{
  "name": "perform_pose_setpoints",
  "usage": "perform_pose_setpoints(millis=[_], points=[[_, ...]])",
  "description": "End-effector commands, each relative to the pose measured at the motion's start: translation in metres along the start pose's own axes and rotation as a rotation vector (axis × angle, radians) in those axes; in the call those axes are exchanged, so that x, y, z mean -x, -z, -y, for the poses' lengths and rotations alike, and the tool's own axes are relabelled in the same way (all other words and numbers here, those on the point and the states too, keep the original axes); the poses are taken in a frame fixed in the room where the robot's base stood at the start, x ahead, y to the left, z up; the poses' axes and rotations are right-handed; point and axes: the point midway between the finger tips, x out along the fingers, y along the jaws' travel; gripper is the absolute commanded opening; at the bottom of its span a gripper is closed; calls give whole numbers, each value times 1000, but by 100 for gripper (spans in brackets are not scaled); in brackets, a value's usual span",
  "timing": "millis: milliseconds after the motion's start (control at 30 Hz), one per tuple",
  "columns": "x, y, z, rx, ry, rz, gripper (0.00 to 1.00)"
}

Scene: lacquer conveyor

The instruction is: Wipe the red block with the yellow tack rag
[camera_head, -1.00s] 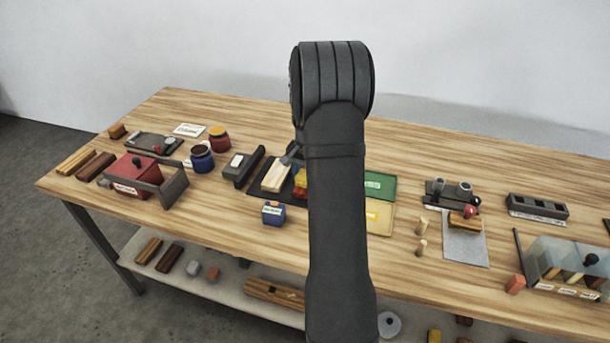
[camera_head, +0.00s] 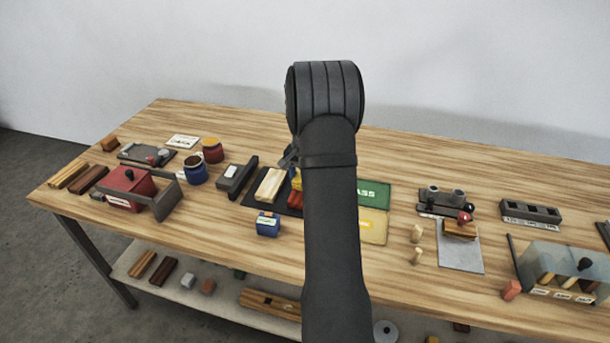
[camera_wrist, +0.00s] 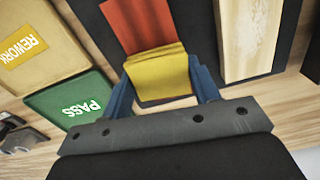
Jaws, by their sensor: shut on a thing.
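The red block (camera_wrist: 136,22) lies on a dark mat (camera_wrist: 194,28) in the wrist view. Only a small part of the red block shows in the head view (camera_head: 296,182), beside my arm. My gripper (camera_wrist: 160,78) is shut on the folded yellow tack rag (camera_wrist: 160,78), with its blue fingers on either side. The rag overlaps the near end of the red block in the wrist view. I cannot tell whether they touch. In the head view my arm hides most of this spot.
A pale wooden block (camera_wrist: 249,38) lies on the mat beside the red block. Green PASS (camera_wrist: 78,103) and yellow REWORK (camera_wrist: 38,45) pads are on the other side. A blue box (camera_head: 268,224) stands in front of the mat. Several jars and a red box (camera_head: 130,188) stand left.

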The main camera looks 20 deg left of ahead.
Motion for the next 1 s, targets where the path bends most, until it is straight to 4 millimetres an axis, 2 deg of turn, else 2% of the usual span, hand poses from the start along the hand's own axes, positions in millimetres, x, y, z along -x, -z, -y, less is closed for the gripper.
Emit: perform_pose_setpoints(millis=[567, 633, 700, 1000], points=[[0, -54, -6, 1, -1, 3, 37], [5, -52, -5, 0, 0, 1, 37], [23, -51, -5, 0, 1, -2, 37], [48, -51, -5, 0, 0, 0, 37]])
